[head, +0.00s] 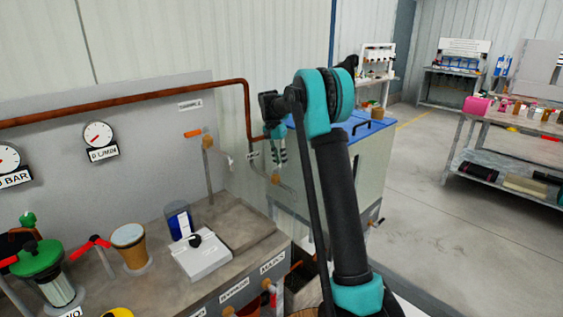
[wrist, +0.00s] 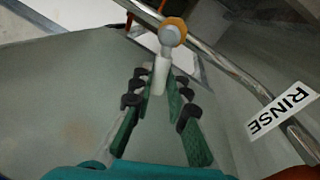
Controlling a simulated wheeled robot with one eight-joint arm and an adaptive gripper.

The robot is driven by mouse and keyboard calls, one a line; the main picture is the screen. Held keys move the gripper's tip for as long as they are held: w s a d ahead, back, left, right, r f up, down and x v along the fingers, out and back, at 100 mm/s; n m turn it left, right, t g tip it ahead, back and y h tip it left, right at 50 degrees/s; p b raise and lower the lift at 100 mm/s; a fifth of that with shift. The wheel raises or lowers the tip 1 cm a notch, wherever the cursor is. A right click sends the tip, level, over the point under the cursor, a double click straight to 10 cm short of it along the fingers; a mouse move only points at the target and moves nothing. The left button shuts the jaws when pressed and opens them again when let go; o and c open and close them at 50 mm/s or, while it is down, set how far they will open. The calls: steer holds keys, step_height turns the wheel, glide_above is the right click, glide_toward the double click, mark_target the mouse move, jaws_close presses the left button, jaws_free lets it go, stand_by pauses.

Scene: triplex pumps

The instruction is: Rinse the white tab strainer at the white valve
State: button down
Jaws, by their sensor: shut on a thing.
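In the head view my gripper (head: 277,152) hangs at the end of the raised arm, in front of a pale cabinet; the strainer is too small to make out clearly there. A RINSE sign (wrist: 284,108) is at the right in the wrist view.
The bench at left holds a white box (head: 203,257), a tan cup (head: 130,246) and a green-capped unit (head: 40,260). A copper pipe (head: 150,101) crosses the wall. A shelf (head: 515,135) stands right; floor between is open.

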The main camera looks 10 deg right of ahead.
steer(key=c, duration=1.5)
jaws_free()
steer(key=shift+o, duration=0.2)
step_height(320, 180, up, 12)
steer(key=w+a, duration=0.1)
steer(key=a, duration=0.1)
steer(key=shift+w, duration=0.2)
steer(key=shift+s+d+f, duration=0.1)
